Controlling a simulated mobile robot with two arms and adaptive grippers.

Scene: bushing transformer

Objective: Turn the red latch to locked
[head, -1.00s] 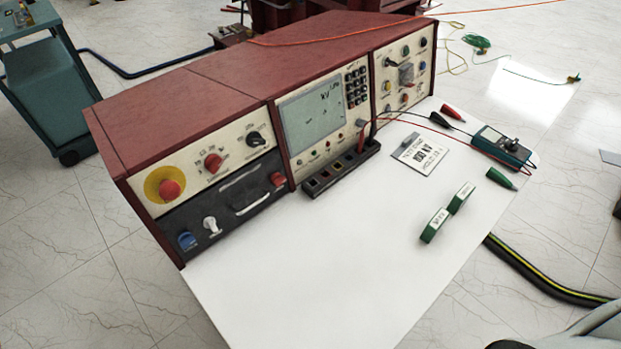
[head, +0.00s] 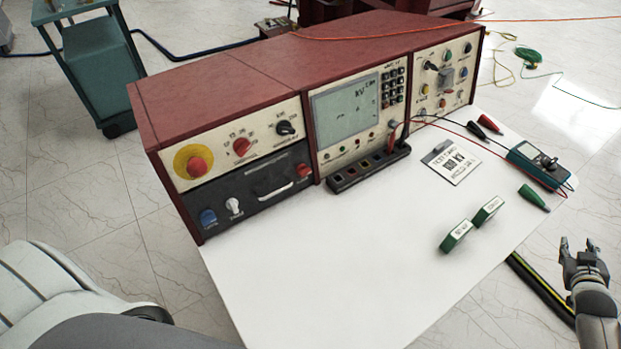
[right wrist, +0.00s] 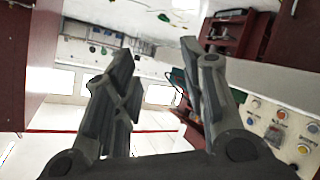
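The console (head: 262,82) is a dark red cabinet with cream panels at the back of a white table. A dark drawer panel (head: 267,205) with a curved handle is at its lower left. The red latch (head: 303,170) looks like the small red knob at the right end of this panel; its exact setting is too small to read. A blue knob (head: 208,217) and a white knob (head: 233,205) are at the panel's left. My right gripper (head: 578,243) is open and empty, right of the table and far from the latch. My left gripper is out of view.
A red mushroom button (head: 196,167) and a red rotary knob (head: 242,146) sit above the drawer panel. Green blocks (head: 456,236), a card (head: 452,161) and a multimeter (head: 538,166) with leads lie on the table's right. The table front is clear.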

